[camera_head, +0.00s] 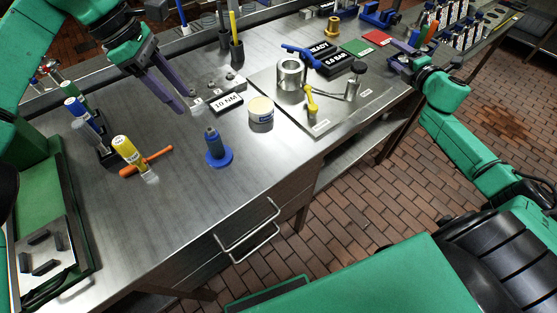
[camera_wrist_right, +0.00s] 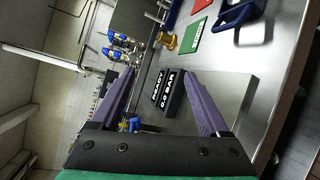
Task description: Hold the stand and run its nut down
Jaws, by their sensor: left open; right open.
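The blue stand (camera_head: 217,158) is upright on the bench, with a round base and a post. A darker grey-blue piece (camera_head: 211,133) sits at the top of the post; it is too small to tell whether this is the nut. My left gripper (camera_head: 188,102) is open and empty, its purple fingers pointing down above the bench, behind and left of the stand and apart from it. My right gripper (camera_head: 401,50) is far to the right, over the bench's right part; in the right wrist view (camera_wrist_right: 160,75) its fingers are spread with nothing gripped. The stand is not in the wrist view.
A plate (camera_head: 318,127) with a metal cylinder (camera_head: 291,75) is on the right. Bench front of the stand is clear.

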